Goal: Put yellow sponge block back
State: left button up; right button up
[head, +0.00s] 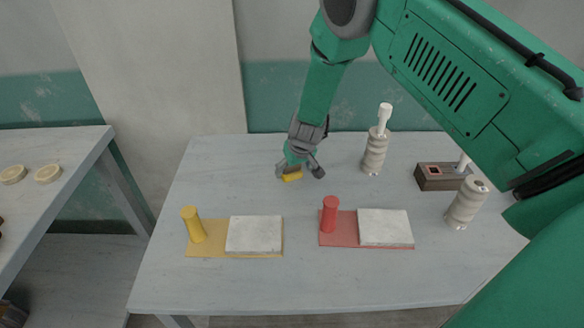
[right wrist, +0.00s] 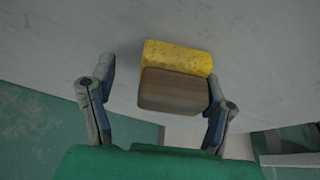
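The yellow sponge block (head: 292,177) is at the far part of the table in the head view, at my right gripper's fingertips. In the right wrist view the yellow sponge block (right wrist: 178,56) has a brown, wood-like part (right wrist: 173,90) against it. My right gripper (head: 299,173) points down with its fingers spread to either side of the block. In the right wrist view my right gripper (right wrist: 160,82) shows a clear gap on the left side of the block; the right finger is close to it, contact unclear. My left gripper is out of view.
A yellow board (head: 206,250) carries a yellow peg (head: 194,225) and a pale slab (head: 254,235). A red board (head: 338,236) carries a red peg (head: 329,214) and another slab (head: 385,227). Ribbed posts (head: 374,152) (head: 466,204) and a brown box (head: 440,179) stand right.

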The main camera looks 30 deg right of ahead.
aim_at(291, 175)
jog(key=shift+a+r, duration=0.1)
jog(key=shift+a, duration=0.1)
jog(key=r, duration=0.1)
jog(key=s+a+r, duration=0.1)
jog(key=r, duration=0.3)
jog(key=shift+s+a+r, duration=0.1)
jog(key=shift+s+a, duration=0.15)
jog(key=shift+a, duration=0.1)
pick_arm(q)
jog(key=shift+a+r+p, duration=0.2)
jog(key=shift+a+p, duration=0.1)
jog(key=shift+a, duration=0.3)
pick_arm(e)
jog(key=v, duration=0.7)
jog(key=shift+s, duration=0.2)
jog(key=shift+d, duration=0.2)
